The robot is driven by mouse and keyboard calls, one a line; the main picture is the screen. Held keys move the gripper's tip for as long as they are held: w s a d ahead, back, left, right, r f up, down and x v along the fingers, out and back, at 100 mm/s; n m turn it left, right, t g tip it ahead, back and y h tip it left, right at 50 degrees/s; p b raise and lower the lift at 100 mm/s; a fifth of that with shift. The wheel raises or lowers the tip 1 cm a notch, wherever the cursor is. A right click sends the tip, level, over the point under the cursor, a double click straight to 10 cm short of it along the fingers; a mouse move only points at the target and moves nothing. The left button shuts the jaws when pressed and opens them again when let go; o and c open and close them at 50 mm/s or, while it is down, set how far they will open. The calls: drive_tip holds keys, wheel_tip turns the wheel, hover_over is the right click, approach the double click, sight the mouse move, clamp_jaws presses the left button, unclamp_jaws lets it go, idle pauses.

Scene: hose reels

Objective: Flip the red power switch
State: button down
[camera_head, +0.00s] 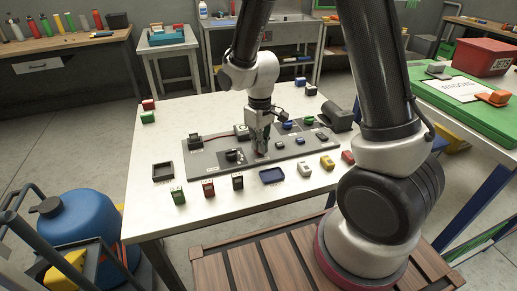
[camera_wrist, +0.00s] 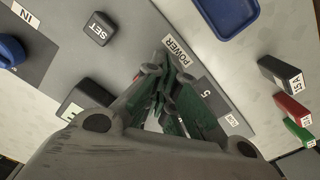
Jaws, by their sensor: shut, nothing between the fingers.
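The dark grey control panel (camera_head: 205,162) lies on the white table. My gripper (camera_head: 260,150) is shut and empty, pointing down over the middle of the panel. In the wrist view the closed fingers of my gripper (camera_wrist: 163,105) reach down beside the POWER label (camera_wrist: 179,48). The red power switch is not clearly visible; the fingers cover the area by that label. Whether the fingertips touch it I cannot tell.
A SET button (camera_wrist: 98,29) and a blue knob (camera_wrist: 10,50) are nearby on the panel. A blue tray (camera_head: 272,176) and several small coloured blocks, including a green one (camera_head: 178,196), stand along the table's front. The table's left part is mostly clear.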

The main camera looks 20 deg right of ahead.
drive_tip(key=shift+f, duration=0.3)
drive_tip(key=shift+r, duration=3.5)
drive_tip(key=s+d+r+m+t, duration=0.2)
drive_tip(key=s+d+r+m, duration=0.1)
drive_tip(key=s+d+r, duration=0.4)
drive_tip(key=s+d+r+m+t, duration=0.2)
drive_tip(key=s+d+r, duration=0.5)
drive_tip(key=s+r, duration=0.4)
drive_tip(key=shift+s+d+r+m, duration=0.25)
drive_tip(key=shift+s+d+m, duration=0.15)
drive_tip(key=shift+s+m, duration=0.1)
